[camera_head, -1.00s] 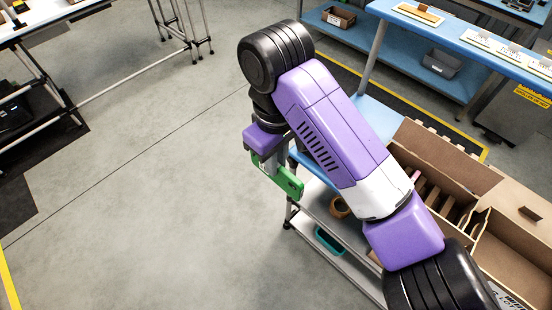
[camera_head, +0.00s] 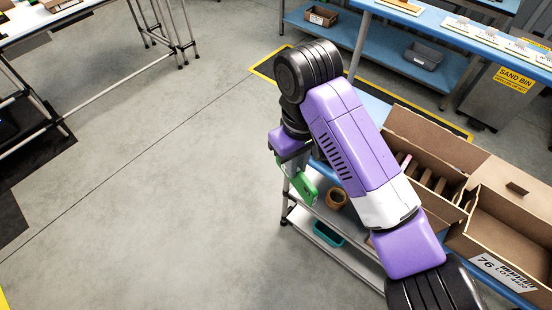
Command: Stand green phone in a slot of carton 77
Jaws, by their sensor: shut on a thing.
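My gripper (camera_head: 287,167) is shut on the green phone (camera_head: 306,188), which hangs tilted below it, over the left end of the shelved bench. My arm hides part of the gripper, and its fingers are hard to make out. An open brown carton with slots (camera_head: 443,151) stands at the right, with several dividers and a thin pink thing (camera_head: 405,161) in it. My arm covers its near left part, and no number shows on it. The carton in front of it at the right edge bears the label 76 (camera_head: 500,272). I can read no label 77.
Under the bench are a lower shelf (camera_head: 352,245), a teal tray (camera_head: 328,234) and a round brown thing (camera_head: 336,200). A blue bench (camera_head: 455,35) and a sand bin (camera_head: 497,92) stand behind.

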